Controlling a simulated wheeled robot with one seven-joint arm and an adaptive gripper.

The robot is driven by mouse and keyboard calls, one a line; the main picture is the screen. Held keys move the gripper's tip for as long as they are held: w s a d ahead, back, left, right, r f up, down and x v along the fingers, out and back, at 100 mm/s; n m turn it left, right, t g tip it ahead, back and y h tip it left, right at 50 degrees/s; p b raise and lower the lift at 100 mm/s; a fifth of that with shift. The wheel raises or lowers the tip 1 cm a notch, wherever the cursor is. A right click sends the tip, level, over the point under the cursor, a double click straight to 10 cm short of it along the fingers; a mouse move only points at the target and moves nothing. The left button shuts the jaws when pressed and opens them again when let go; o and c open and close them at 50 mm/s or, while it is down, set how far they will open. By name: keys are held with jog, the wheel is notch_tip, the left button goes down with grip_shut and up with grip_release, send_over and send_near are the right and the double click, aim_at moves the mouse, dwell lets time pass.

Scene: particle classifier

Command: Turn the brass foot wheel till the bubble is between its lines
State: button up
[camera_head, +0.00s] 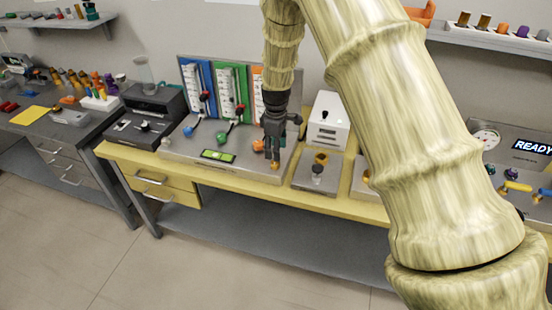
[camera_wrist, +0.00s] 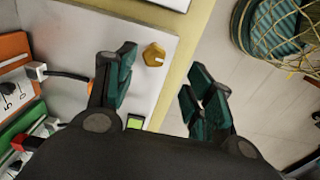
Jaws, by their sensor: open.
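The brass foot wheel (camera_wrist: 154,55) is a small faceted knob with a pale mark, on the grey plate near its edge in the wrist view. In the head view it (camera_head: 275,165) shows just below my gripper (camera_head: 274,148). In the wrist view my gripper (camera_wrist: 160,86) is open and empty; the wheel lies beyond the fingertips, closer to the left finger, with no visible contact. The green bubble vial (camera_head: 217,156) sits at the plate's front in the head view. Part of it (camera_wrist: 135,122) shows between the fingers in the wrist view. Its bubble and lines are too small to read.
Blue, green and orange scale panels (camera_head: 230,88) stand behind the plate, with coloured levers before them. A white box (camera_head: 328,120) and a small grey unit (camera_head: 316,172) stand to the right. The yellow bench edge (camera_head: 240,184) runs along the front; open floor lies beyond.

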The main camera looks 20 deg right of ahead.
aim_at(275, 163)
jog(key=f, duration=0.1)
jog(key=w+f, duration=0.1)
jog(key=f, duration=0.1)
jog(key=f+p, duration=0.1)
jog(key=f, duration=0.1)
jog(key=shift+w, duration=0.3)
jog(key=shift+s+d+f, duration=0.1)
jog(key=shift+f, duration=0.25)
jog(key=shift+s+f+p, duration=0.35)
jog(key=shift+p, duration=0.05)
jog(key=shift+w+f, duration=0.3)
jog(key=shift+f, duration=0.35)
jog(key=shift+s+r, duration=0.15)
jog(key=shift+c, duration=0.7)
jog(key=c, duration=0.9)
